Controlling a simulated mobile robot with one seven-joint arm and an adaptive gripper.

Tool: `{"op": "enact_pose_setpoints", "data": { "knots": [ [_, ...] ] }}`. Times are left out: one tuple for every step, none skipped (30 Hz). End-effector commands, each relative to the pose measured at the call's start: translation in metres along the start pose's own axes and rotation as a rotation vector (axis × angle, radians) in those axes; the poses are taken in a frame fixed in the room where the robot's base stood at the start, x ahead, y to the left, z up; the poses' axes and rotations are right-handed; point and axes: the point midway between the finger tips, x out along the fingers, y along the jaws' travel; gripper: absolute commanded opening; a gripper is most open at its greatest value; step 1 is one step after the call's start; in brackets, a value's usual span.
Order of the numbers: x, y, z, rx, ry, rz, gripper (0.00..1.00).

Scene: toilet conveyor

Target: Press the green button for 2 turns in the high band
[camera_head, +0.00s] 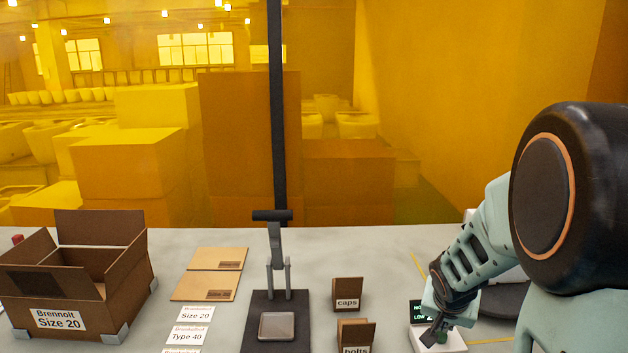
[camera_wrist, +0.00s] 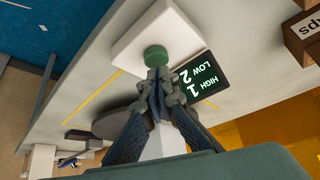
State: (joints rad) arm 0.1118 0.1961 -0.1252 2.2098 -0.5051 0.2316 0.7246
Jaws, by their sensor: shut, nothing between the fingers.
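The green button (camera_wrist: 156,56) is a round cap on a white box (camera_wrist: 135,38) in the wrist view. In the head view the white box (camera_head: 455,341) stands at the lower right, with the green button (camera_head: 441,338) partly covered by my gripper (camera_head: 436,331). In the wrist view my gripper (camera_wrist: 160,76) is shut and empty, its fingertips right at the button's edge; I cannot tell if they touch it. The dark display (camera_wrist: 202,77) beside the button reads HIGH 1 and LOW 2. In the head view, my gripper partly hides this display (camera_head: 417,311).
An open Brennolt Size 20 carton (camera_head: 120,290) stands at the left. A black stand (camera_head: 255,310) with a lever is in the middle. Small caps (camera_head: 348,290) and bolts (camera_head: 357,332) boxes lie between it and my arm. Yellow lines mark the table around the button box.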

Motion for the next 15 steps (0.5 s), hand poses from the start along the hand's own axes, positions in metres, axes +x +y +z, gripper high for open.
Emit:
{"op": "enact_pose_setpoints", "data": {
  "knots": [
    [-0.0002,0.0000,-0.0002,0.000,0.000,0.000,0.00],
    [-0.0001,0.0000,-0.0001,0.000,0.000,0.000,0.00],
    [0.0001,0.0000,0.0000,0.000,0.000,0.000,0.00],
    [0.0004,0.0000,0.0002,0.000,0.000,0.000,0.00],
    [0.0009,0.0000,0.0005,0.000,0.000,0.000,0.00],
    [0.0016,0.0000,0.0009,0.000,0.000,0.000,0.00],
    [0.0023,0.0000,0.0013,0.000,0.000,0.000,0.00],
    [0.0030,0.0000,0.0017,0.000,0.000,0.000,0.00],
    [0.0041,0.0000,0.0024,0.000,0.000,0.000,0.00],
    [0.0049,-0.0001,0.0029,0.000,0.000,0.000,0.00],
    [0.0057,-0.0001,0.0034,0.000,0.000,0.000,0.00],
    [0.0067,-0.0001,0.0040,0.000,0.000,0.000,0.00],
    [0.0075,-0.0001,0.0044,0.000,0.000,0.000,0.00],
    [0.0082,-0.0001,0.0048,0.000,0.000,0.000,0.00],
    [0.0092,-0.0001,0.0054,0.000,0.000,0.000,0.00]
  ]
}}
